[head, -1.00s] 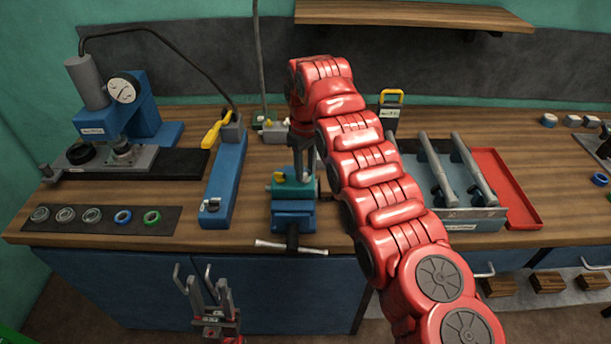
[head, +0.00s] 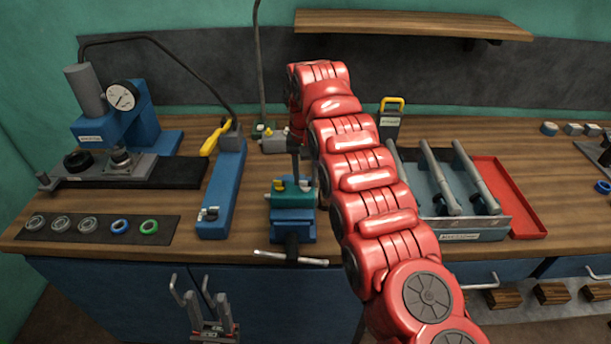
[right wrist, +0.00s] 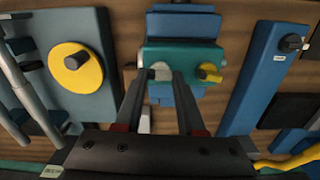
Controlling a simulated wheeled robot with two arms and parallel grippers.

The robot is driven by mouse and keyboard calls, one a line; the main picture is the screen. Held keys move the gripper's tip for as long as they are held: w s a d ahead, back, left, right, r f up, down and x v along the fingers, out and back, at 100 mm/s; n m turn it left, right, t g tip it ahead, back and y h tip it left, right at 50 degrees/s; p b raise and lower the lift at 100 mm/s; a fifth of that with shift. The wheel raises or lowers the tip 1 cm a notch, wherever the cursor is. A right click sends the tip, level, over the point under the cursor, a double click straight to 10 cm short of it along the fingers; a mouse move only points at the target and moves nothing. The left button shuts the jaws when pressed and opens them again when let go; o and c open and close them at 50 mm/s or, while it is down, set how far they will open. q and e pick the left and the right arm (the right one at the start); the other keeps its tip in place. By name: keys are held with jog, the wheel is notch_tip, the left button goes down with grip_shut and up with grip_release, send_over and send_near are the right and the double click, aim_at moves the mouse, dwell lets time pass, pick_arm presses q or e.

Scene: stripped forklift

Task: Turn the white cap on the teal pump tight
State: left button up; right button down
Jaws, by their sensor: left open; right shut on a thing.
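The teal pump (head: 293,199) sits in a blue vise (head: 291,229) near the bench's front edge. It also shows in the right wrist view (right wrist: 182,52), with a yellow fitting (right wrist: 210,72) on it. The white cap (right wrist: 160,70) is on the pump, between the fingertips of my right gripper (right wrist: 159,76). This gripper is shut on the cap; my arm partly hides it in the head view. How tight the cap sits cannot be told. My left gripper (head: 212,312) is open and empty, low in front of the bench.
A blue beam with a yellow handle (head: 224,185) stands left of the vise. A blue press (head: 125,120) and a mat with several rings (head: 92,226) are further left. A grey tray with rods (head: 470,228) and a red tray (head: 516,200) are right of my arm.

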aim_at(305, 181)
jog(key=shift+m, duration=0.6)
jog(key=c, duration=0.5)
grip_release()
jog(key=shift+r, duration=0.15)
notch_tip(305, 181, up, 17)
jog(key=p, duration=1.7)
